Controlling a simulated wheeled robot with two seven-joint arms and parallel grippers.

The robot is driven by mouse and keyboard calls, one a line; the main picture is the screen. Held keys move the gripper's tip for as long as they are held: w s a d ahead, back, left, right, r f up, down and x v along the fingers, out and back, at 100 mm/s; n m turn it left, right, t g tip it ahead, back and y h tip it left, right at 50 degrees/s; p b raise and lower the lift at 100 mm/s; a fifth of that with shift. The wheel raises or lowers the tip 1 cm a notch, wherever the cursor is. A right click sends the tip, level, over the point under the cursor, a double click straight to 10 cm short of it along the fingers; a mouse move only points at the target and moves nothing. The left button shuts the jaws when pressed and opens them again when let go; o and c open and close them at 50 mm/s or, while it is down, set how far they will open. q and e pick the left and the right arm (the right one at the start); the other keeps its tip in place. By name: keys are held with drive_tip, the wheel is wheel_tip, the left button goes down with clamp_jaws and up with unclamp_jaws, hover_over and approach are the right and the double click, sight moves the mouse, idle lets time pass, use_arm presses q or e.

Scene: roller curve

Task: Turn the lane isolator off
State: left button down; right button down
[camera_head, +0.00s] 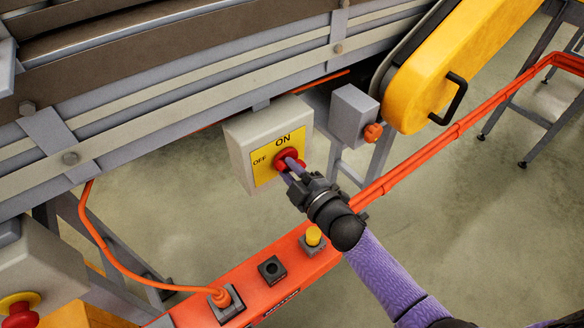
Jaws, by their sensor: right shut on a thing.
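The lane isolator is a pale grey box (238,150) fixed to the side of the conveyor frame. Its yellow plate (263,174) reads ON at the top and OFF at the left. A red rotary knob (286,156) sits on the plate, partly hidden by my fingers. My right gripper (290,166) reaches in from the lower right and is shut on the red knob. The knob's exact angle is hard to tell behind the fingers. My left gripper is not in view.
An orange rail (262,282) with a socket, a black button and a yellow button (313,236) runs below the isolator. A grey box with an orange knob (372,132) and a yellow guard (455,60) stand to the right. A red emergency button (19,308) is at lower left.

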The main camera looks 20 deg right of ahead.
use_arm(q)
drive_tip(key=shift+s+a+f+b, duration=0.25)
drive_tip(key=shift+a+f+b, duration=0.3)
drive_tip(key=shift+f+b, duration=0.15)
use_arm(e)
drive_tip(key=shift+s+a+f+n, duration=0.1)
drive_tip(key=shift+f+n, duration=0.1)
drive_tip(key=shift+n, duration=0.85)
drive_tip(key=shift+w+f+n, duration=0.1)
drive_tip(key=shift+f+n, duration=0.1)
drive_tip(key=shift+n, duration=0.8)
drive_tip(key=shift+s+a+f+n, duration=0.1)
drive_tip(key=shift+f+n, duration=0.1)
drive_tip(key=shift+n, duration=0.85)
drive_tip(key=shift+d, duration=0.1)
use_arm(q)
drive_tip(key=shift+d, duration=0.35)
use_arm(e)
drive_tip(key=c, duration=0.5)
unclamp_jaws()
drive_tip(key=shift+s, duration=0.1)
